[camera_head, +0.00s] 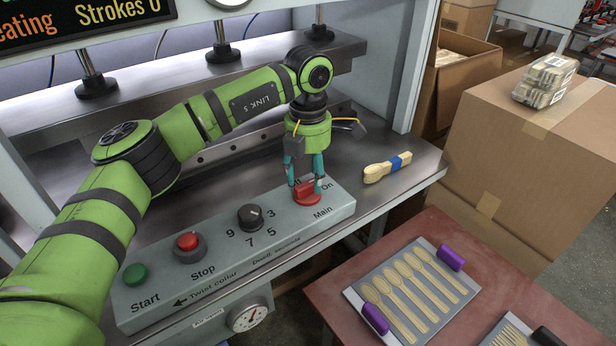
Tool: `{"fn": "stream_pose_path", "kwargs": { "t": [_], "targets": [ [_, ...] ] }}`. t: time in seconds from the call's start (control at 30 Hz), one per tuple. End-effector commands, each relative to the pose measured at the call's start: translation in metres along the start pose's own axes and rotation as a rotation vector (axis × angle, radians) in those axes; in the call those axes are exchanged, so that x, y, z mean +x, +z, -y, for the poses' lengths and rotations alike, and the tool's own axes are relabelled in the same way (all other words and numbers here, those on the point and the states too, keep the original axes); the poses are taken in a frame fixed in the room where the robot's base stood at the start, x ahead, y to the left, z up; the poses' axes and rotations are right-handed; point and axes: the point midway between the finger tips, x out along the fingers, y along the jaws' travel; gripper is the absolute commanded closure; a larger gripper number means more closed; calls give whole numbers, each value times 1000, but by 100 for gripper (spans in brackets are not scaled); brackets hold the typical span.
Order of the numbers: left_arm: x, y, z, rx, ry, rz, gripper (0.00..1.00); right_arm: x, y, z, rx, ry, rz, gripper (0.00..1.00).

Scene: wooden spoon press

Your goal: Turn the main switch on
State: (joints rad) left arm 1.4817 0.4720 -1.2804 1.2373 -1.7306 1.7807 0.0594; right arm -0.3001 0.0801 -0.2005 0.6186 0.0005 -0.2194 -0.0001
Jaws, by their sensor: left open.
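The main switch (306,194) is a red rotary knob at the right end of the grey control panel (335,211), with "On" printed to its upper right and "Main" below it. My left gripper (305,188) points down at the switch, its teal fingers on either side of the red handle. The fingers are open around it; I cannot tell whether they touch it. The fingers and gripper body hide part of the lettering behind the knob. My right gripper is not in view.
The panel also holds a green start button (135,274), a red stop button (188,242) and a black dial (250,217). A bundle of wooden spoons (379,170) lies right of my gripper. A tray of spoons (440,305) sits on the red table (330,290).

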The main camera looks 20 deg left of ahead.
Motion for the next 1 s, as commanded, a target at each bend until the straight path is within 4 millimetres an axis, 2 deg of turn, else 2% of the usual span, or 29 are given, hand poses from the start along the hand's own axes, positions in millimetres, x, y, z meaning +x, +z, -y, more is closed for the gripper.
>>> {"fn": "stream_pose_path", "kwargs": {
  "t": [0.3,0.5,0.67,1.0],
  "targets": [
    [-69,1,0,0,2,6,46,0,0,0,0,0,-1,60],
    [-97,0,0,2,1,3,46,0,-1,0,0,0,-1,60],
    [-105,0,0,1,0,3,46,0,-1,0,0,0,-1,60],
    [-106,0,0,2,0,3,46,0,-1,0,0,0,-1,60]
  ]
}}
